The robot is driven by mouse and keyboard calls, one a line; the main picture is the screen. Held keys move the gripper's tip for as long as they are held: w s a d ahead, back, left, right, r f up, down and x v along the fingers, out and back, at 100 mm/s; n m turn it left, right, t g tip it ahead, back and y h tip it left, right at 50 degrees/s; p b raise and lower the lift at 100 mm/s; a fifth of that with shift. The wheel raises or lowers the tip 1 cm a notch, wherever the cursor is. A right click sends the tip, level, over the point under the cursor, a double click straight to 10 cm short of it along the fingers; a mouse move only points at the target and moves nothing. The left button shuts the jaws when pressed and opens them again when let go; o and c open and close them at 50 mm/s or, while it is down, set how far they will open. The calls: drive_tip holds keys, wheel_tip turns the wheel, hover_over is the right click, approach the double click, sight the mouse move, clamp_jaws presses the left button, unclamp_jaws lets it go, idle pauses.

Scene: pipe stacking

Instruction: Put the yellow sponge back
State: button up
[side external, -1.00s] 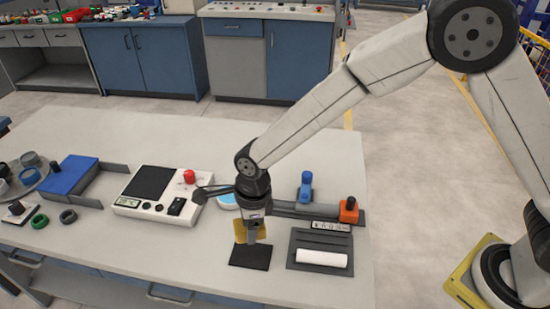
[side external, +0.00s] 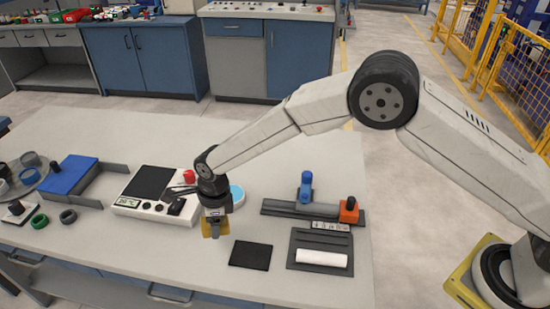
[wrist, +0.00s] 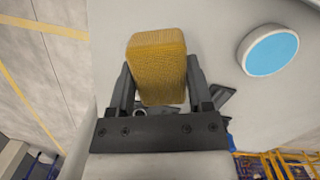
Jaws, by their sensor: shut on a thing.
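The yellow sponge (wrist: 157,65) is a textured block held between the two fingers of my gripper (wrist: 158,90) in the wrist view. In the side view my gripper (side external: 213,228) points down over the table with the sponge (side external: 208,229) partly hidden behind it. It is left of a black square pad (side external: 250,254), which lies bare on the table. A round dish with a blue top (side external: 236,195) stands behind and to the right of my gripper; it also shows at the upper right of the wrist view (wrist: 272,50).
A white control box (side external: 150,193) with a red button stands behind left of my gripper. A pipe holder with blue and orange parts (side external: 310,209) and a grey tray with a white roll (side external: 320,257) are at right. The front left of the table (side external: 130,255) is clear.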

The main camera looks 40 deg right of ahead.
sight(206, 243)
drive_tip(key=shift+w+a+f, duration=0.25)
drive_tip(key=shift+w+f, duration=0.25)
drive_tip(key=shift+f, duration=0.15)
drive_tip(key=shift+w+a+f, duration=0.25)
drive_tip(key=shift+w+f, duration=0.2)
drive_tip(key=shift+f, duration=0.2)
drive_tip(key=shift+w+a+f, duration=0.25)
drive_tip(key=shift+w+f, duration=0.25)
drive_tip(key=shift+f, duration=0.15)
drive_tip(key=shift+f, duration=0.1)
drive_tip(key=shift+w+a+f, duration=0.15)
drive_tip(key=shift+w+f, duration=0.15)
drive_tip(key=shift+f, duration=1.6)
drive_tip(key=shift+f, duration=0.1)
drive_tip(key=o, duration=1.1)
drive_tip(key=shift+s+d+r, duration=0.1)
drive_tip(key=shift+d+r, duration=0.1)
drive_tip(key=shift+r, duration=1.8)
drive_tip(key=shift+s+d+r, duration=0.1)
drive_tip(key=shift+d+r, duration=0.15)
drive_tip(key=shift+r, duration=1.8)
drive_tip(key=shift+s+d+r, duration=0.1)
drive_tip(key=shift+d+r, duration=0.1)
drive_tip(key=shift+r, duration=1.8)
